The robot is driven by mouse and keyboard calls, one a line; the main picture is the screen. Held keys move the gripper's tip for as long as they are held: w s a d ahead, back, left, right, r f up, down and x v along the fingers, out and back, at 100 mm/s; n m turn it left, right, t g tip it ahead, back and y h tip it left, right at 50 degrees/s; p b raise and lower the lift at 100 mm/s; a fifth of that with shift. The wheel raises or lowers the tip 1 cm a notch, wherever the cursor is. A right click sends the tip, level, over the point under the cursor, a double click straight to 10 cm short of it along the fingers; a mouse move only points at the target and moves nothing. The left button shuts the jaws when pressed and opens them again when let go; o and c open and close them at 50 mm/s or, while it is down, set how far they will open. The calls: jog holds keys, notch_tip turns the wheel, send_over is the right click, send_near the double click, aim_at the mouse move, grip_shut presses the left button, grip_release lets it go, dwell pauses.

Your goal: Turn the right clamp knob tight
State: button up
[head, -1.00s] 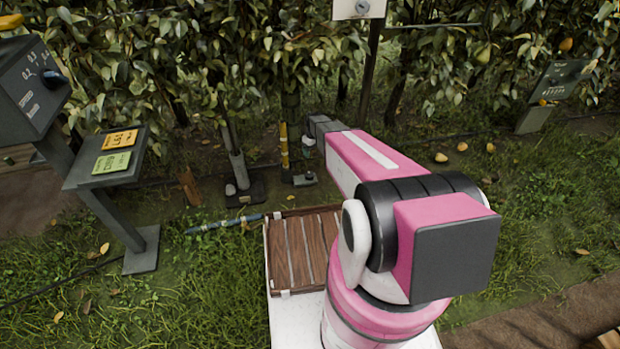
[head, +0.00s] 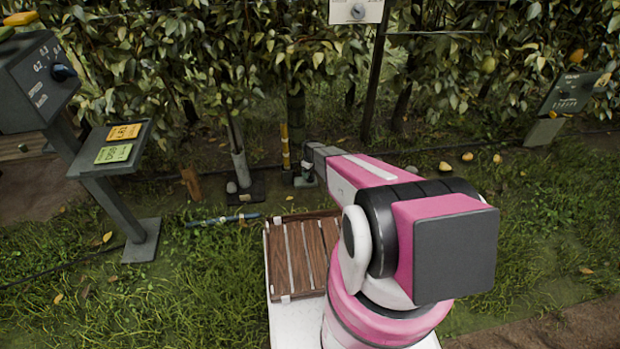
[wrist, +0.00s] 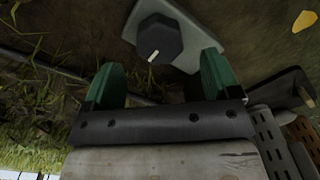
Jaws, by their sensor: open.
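In the wrist view a dark faceted clamp knob (wrist: 159,38) with a white pointer mark sits on a pale grey plate (wrist: 205,42). My gripper (wrist: 160,76) is open, its two green fingers apart and empty. The knob lies just beyond the fingertips, roughly centred between them, and I see no contact. In the head view my arm reaches down to the foot of the trellis, and the gripper end (head: 304,168) is low beside a yellow post. The knob is not clearly visible there, being small and partly behind my gripper.
A yellow post (head: 285,147) and a grey post (head: 241,168) on a dark base stand left of my gripper. A slatted wooden crate (head: 287,258) is nearer. Control panels stand left (head: 40,82) and right (head: 568,94). Fallen pears (head: 467,157) lie on the grass.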

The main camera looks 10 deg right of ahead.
aim_at(310, 176)
notch_tip(310, 176, down, 5)
dwell(0.3)
jog(key=c, duration=0.9)
